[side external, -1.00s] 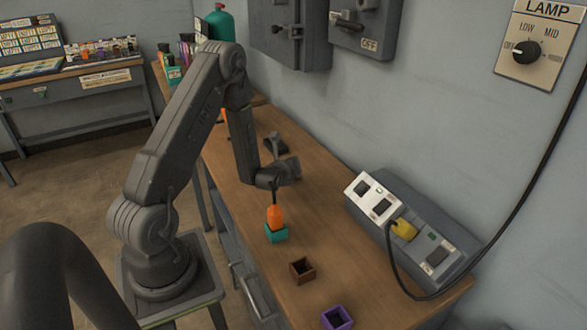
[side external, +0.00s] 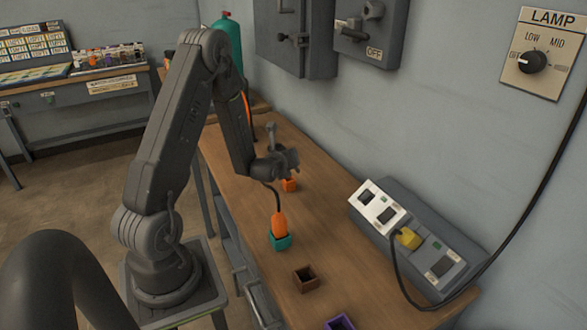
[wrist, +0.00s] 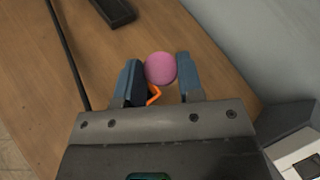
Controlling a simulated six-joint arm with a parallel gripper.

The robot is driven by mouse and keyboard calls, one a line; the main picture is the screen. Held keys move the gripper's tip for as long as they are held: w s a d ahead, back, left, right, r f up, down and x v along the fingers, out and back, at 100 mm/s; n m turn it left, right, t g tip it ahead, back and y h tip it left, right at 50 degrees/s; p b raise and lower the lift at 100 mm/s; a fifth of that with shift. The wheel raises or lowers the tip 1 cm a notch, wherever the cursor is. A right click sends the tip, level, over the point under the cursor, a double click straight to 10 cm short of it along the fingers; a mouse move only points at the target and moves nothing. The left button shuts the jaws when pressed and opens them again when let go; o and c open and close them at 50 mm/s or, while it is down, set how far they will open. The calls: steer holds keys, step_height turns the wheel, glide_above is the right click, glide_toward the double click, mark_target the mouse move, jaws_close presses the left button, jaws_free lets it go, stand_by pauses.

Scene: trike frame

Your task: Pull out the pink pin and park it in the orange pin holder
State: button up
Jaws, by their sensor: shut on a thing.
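The pink pin shows as a round pink head (wrist: 160,68) between the fingers of my gripper (wrist: 156,82) in the wrist view. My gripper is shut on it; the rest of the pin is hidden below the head. In the side view my gripper (side external: 284,161) is above the table, and the pink pin cannot be made out there. A small orange holder (side external: 290,185) sits on the table just below my gripper. An orange edge (wrist: 154,95) also shows below the pink head in the wrist view. Whether the pin touches the holder cannot be told.
A teal holder (side external: 281,243) with an orange handle-like piece (side external: 279,226) stands nearer the camera, then a brown box (side external: 305,279) and a purple box (side external: 339,323). A grey socket panel (side external: 440,258) with a yellow plug (side external: 408,238) lies right. A dark block (wrist: 115,10) lies beyond.

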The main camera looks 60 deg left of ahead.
steer(key=s+a+r, duration=0.4)
steer(key=s+r, duration=0.1)
steer(key=s, duration=0.3)
steer(key=w+d+m+h, duration=0.1)
steer(key=w+m+h, duration=0.1)
steer(key=m+h, duration=0.1)
steer(key=w+d+r+m+h, duration=0.1)
steer(key=w+m+h, duration=0.2)
steer(key=m, duration=0.3)
steer(key=w+d+m+t+h, duration=0.1)
steer(key=w+m+h, duration=0.1)
steer(key=m+h, duration=0.2)
steer(key=shift+w+d+r+m, duration=0.35)
steer(key=shift+r+m, duration=0.05)
steer(key=shift+a+m+h, duration=0.3)
steer(key=shift+a+m, duration=0.05)
steer(key=shift+m, duration=0.25)
steer(key=shift+f, duration=2.9)
steer(key=shift+f, duration=2.25)
